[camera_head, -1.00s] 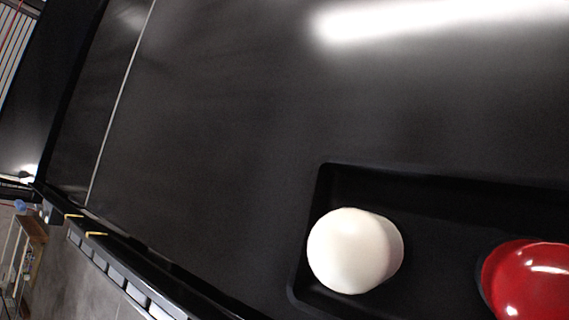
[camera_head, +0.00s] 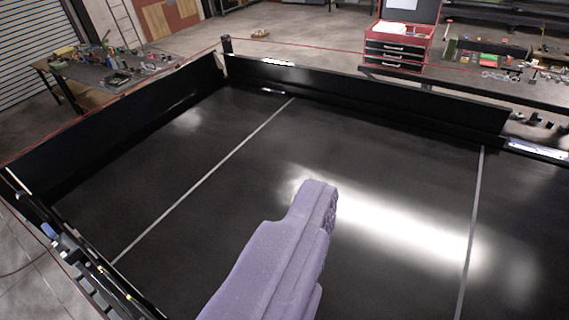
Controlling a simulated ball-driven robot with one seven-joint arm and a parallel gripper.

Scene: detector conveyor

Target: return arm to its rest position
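A pale purple part, which looks like my gripper (camera_head: 316,205), rises from the bottom middle of the camera view. Its blunt tip points up and away over the black conveyor. Its right side near the tip looks ribbed. I cannot make out two separate fingers or a gap, and I see no object held at the tip. The rest of my arm is out of view.
The wide black conveyor (camera_head: 180,225) has thin white lines and dark side walls; its visible surface is clear. Beyond it stand a cluttered workbench (camera_head: 110,72) at left, a red tool chest (camera_head: 398,50) at back, and another bench (camera_head: 500,75) at right.

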